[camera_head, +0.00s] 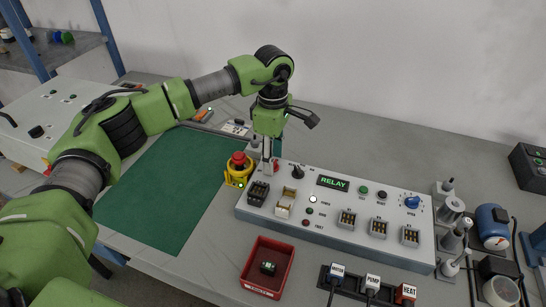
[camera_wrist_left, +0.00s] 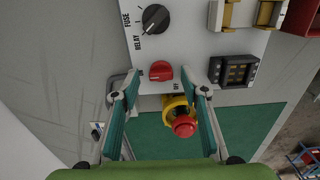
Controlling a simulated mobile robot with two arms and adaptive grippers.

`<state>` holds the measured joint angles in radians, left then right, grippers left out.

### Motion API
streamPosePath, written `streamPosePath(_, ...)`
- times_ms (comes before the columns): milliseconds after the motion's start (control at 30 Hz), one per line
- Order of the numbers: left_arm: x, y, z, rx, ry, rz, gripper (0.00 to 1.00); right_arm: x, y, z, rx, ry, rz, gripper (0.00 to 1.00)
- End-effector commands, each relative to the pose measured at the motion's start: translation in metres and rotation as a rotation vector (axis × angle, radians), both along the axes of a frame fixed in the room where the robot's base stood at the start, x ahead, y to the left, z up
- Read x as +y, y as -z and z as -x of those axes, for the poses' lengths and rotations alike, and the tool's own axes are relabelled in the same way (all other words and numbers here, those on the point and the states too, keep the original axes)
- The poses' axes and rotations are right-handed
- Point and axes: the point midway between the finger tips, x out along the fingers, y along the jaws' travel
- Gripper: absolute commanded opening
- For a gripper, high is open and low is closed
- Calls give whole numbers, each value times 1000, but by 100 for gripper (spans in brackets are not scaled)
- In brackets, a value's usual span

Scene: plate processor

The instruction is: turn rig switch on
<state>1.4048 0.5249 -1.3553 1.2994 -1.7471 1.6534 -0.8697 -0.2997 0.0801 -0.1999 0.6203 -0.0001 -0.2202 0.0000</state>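The rig switch appears to be the red rotary knob (camera_wrist_left: 161,71) on the white control panel (camera_head: 330,230), with small labels beside it that seem to read ON and OFF. In the head view only a red edge of the knob (camera_head: 276,168) shows beside my gripper. Which label the knob points to, I cannot tell. My left gripper (camera_wrist_left: 166,93) is open and empty, pointing down at the panel's left end in the head view (camera_head: 267,168). In the wrist view the knob lies in line with the gap between its fingertips; contact is not visible. My right gripper is not in view.
A red emergency stop button on a yellow base (camera_head: 239,171) stands close left of the panel. A black selector knob (camera_head: 297,172) and a RELAY display (camera_head: 333,183) are near the switch. A red bin (camera_head: 267,267) is in front. The green mat (camera_head: 165,190) is clear.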

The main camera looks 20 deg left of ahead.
Motion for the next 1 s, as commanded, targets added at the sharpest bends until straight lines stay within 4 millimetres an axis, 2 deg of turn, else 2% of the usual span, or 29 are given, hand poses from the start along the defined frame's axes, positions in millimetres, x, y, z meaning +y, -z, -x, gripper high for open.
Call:
streamPosePath(233,0,1,1,3,-1,-1,40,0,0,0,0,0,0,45)
streamPosePath(367,0,-8,0,1,-1,0,40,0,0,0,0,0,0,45)
streamPosePath(800,0,-95,0,-1,-1,-1,40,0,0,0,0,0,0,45)
streamPosePath(1000,0,-115,1,2,0,0,40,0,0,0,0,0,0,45)
